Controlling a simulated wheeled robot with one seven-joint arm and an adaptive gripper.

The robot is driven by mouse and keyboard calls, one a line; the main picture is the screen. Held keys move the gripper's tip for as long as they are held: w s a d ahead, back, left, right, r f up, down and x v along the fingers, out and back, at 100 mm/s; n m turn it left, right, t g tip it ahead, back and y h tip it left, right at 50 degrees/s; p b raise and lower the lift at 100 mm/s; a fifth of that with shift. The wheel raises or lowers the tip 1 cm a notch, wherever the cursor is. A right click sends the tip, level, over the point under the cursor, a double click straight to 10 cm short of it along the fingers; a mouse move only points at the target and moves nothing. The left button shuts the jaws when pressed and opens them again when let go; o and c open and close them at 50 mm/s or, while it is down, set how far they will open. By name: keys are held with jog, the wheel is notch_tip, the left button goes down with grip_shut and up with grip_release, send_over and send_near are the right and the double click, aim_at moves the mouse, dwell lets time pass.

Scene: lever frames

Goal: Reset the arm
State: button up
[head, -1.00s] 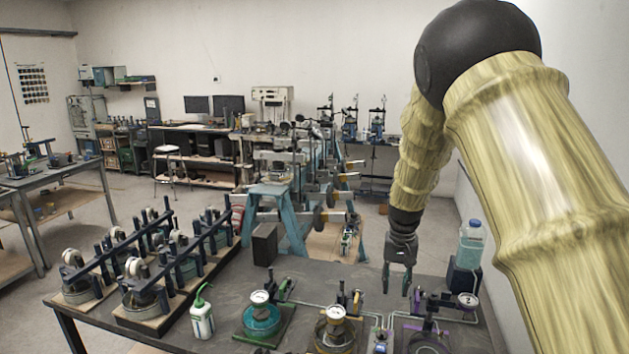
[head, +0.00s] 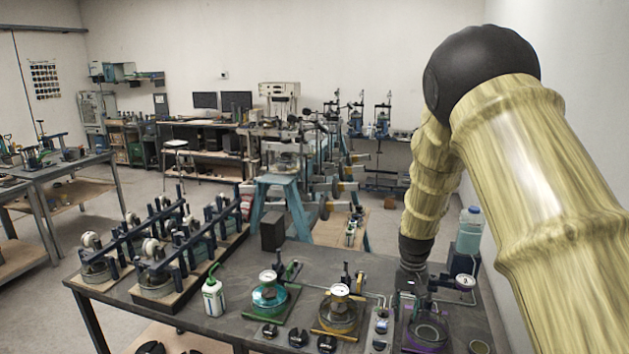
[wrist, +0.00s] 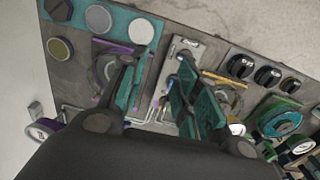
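My arm, with pale wood-like sleeves and a black ball joint, fills the right of the head view and hangs down over the bench. My gripper (wrist: 158,98) is open in the wrist view, its two green-padded fingers wide apart with nothing between them. They are above the bench, over the purple apparatus (head: 428,330) and the pale panel (wrist: 185,55) beside it. In the head view the gripper is dark and its fingers are hard to make out behind the apparatus. Whether a finger touches anything I cannot tell.
The bench (head: 240,260) also holds a yellow apparatus (head: 340,310), a teal one (head: 270,298), a green-capped bottle (head: 213,297), a blue bottle (head: 469,225) and dark lever frames (head: 160,245). Black knobs (wrist: 267,76) sit along the bench edge. Open floor (head: 130,195) lies to the left.

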jog(key=s+f+b, duration=0.2)
jog(key=s+f, duration=0.5)
jog(key=f, duration=0.3)
jog(key=s+d+f+n+b, duration=0.1)
jog(key=s+f+b, duration=0.2)
jog(key=s+f, duration=0.65)
jog(key=s+f+b, duration=0.2)
jog(key=s+f, duration=0.4)
jog(key=f, duration=0.6)
jog(key=s+a+f+n+b, duration=0.1)
jog(key=s+f+b, duration=0.2)
jog(key=s, duration=0.9)
jog(key=s+a+f+b, duration=0.2)
jog(key=s+f, duration=0.6)
jog(key=s, duration=0.4)
jog(key=shift+s+f+n+b, duration=0.15)
jog(key=shift+s+n+b, duration=0.25)
jog(key=shift+b, duration=0.2)
